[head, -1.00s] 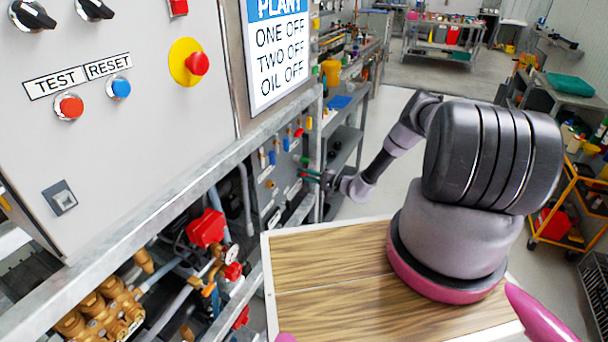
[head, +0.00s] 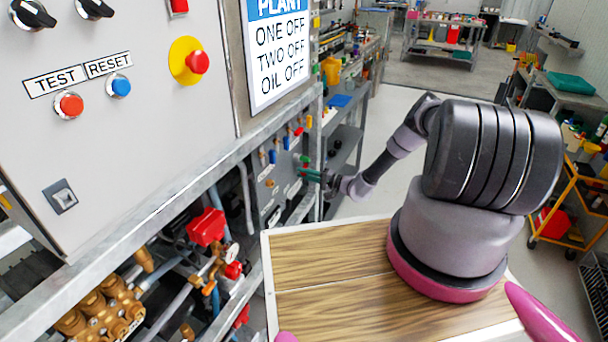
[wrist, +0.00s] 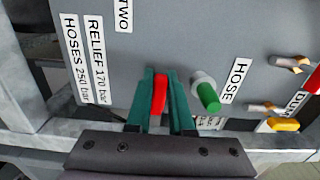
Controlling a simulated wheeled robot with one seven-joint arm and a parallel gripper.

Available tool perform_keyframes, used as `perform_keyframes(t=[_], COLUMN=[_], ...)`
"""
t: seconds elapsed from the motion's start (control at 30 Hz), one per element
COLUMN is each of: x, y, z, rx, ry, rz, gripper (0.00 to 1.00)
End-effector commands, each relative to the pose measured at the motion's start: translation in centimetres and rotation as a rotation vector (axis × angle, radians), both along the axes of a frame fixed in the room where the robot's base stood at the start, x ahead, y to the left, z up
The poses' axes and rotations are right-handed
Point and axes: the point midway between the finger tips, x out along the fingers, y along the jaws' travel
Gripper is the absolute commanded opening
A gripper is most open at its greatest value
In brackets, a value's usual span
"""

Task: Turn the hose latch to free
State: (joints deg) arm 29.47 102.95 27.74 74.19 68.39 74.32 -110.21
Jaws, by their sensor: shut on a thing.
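My gripper (wrist: 160,88) shows in the wrist view with two dark green fingers, shut on a red lever (wrist: 159,92) on the grey panel. The lever points along the fingers; its base is partly hidden. A green handle (wrist: 208,97) on a pale round boss stands just right of the fingers, apart from them, with a tilted HOSE label (wrist: 235,80) beside it. I cannot tell for sure which of the two is the hose latch. In the head view my gripper (head: 312,175) is small, at the low panel beyond the cabinet.
Relief and hose pressure labels (wrist: 85,60) are left of the lever. A metal frame rail (wrist: 45,143) runs below. In the head view, a grey cabinet (head: 130,130) fills the left.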

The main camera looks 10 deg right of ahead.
Motion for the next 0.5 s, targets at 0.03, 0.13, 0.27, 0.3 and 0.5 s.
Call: perform_keyframes(t=[0.03,0.13,0.27,0.3,0.5], x=[-0.11,-0.09,-0.06,-0.06,-0.38], y=[-0.11,-0.08,-0.05,-0.05,-0.58], z=[-0.17,-0.14,-0.09,-0.08,-0.07], rx=[-0.002,-0.002,-0.001,-0.001,0.0], ry=[0.002,0.003,0.002,0.002,0.003], rz=[0.0,0.0,0.0,0.0,-0.001], gripper=[0.28,0.49,0.49,0.49,0.49])
